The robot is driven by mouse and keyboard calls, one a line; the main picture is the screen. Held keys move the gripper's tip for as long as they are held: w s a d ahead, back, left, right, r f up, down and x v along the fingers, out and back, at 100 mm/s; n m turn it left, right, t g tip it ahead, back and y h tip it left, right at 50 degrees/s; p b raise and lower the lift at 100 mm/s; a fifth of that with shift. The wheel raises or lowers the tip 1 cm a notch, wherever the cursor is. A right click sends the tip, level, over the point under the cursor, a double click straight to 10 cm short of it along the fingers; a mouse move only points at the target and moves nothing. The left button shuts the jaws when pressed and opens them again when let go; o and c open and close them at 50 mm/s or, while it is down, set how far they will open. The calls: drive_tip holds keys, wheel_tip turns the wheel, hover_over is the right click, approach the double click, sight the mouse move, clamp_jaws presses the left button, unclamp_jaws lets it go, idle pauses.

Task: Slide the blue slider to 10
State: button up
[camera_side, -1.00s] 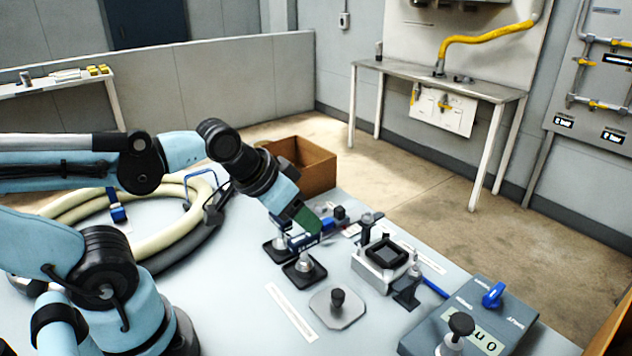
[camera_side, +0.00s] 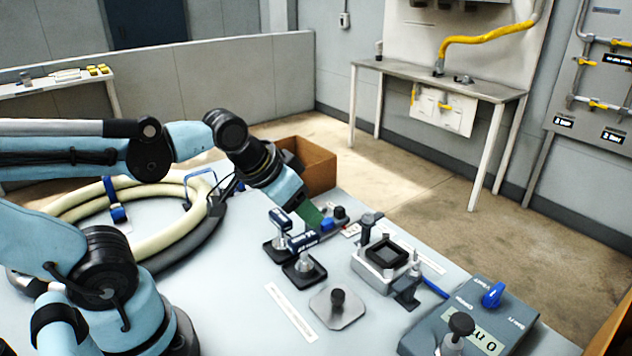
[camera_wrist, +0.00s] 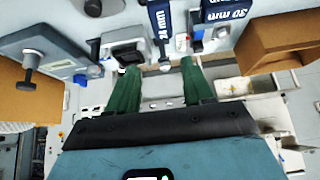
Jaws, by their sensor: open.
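My gripper (camera_side: 311,216) is over the far side of the bench, just behind the blue-handled gauges. Its two green fingers are apart and empty in the wrist view (camera_wrist: 157,66). A small blue part (camera_side: 327,223), which looks like the blue slider, sits close beside the fingertips in the side view. The fingers partly hide it, and I cannot tell whether they touch it. No scale number beside it is readable. I cannot make out this part clearly in the wrist view.
Two blue-handled gauges (camera_side: 301,242) stand near the gripper; one reads "30 mm" in the wrist view (camera_wrist: 222,12). A square black-topped fixture (camera_side: 386,255), a knobbed plate (camera_side: 338,306) and a control box (camera_side: 480,318) lie right. A cardboard box (camera_side: 312,168) is behind.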

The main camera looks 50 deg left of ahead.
drive_tip(key=w+a+r+g, duration=0.4)
drive_tip(key=w, duration=0.5)
drive_tip(key=g, duration=0.3)
hover_over(340, 207)
wheel_tip(340, 207, down, 4)
wheel_tip(340, 207, down, 11)
drive_tip(key=shift+s, duration=0.1)
clamp_jaws()
